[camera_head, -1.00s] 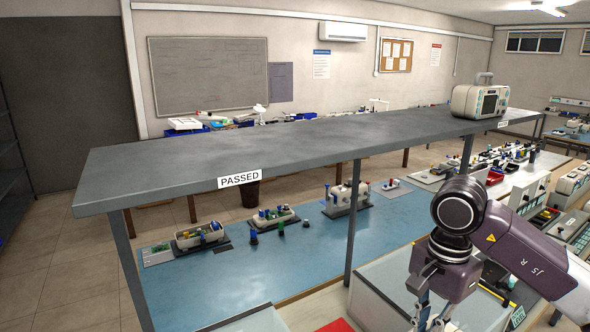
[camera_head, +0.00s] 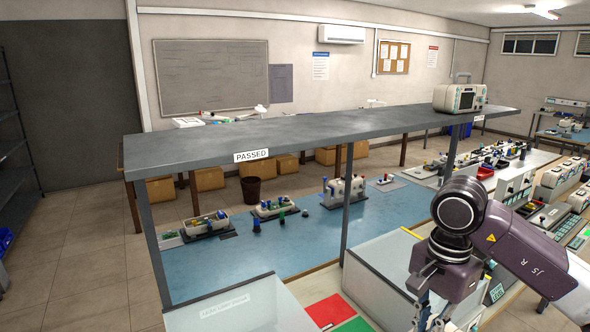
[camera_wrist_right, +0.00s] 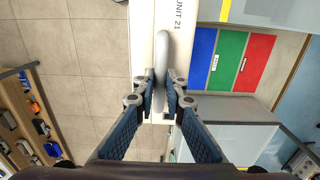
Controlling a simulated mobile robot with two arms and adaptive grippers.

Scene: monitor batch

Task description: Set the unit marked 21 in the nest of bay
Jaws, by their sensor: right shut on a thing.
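In the right wrist view, my right gripper (camera_wrist_right: 161,88) is shut on the grey upright handle (camera_wrist_right: 162,55) of a white unit (camera_wrist_right: 142,35) lettered "UNIT 21". Only part of that unit shows. No nest can be made out. My left gripper is not in view.
Red (camera_head: 327,310) and green (camera_head: 355,325) panels lie below the shelf's near side; the wrist view adds a blue panel (camera_wrist_right: 202,55). A blue-topped bench (camera_head: 290,250) with several fixtures runs under the shelf, whose posts stand at its front. Open tiled floor (camera_head: 90,240) lies left.

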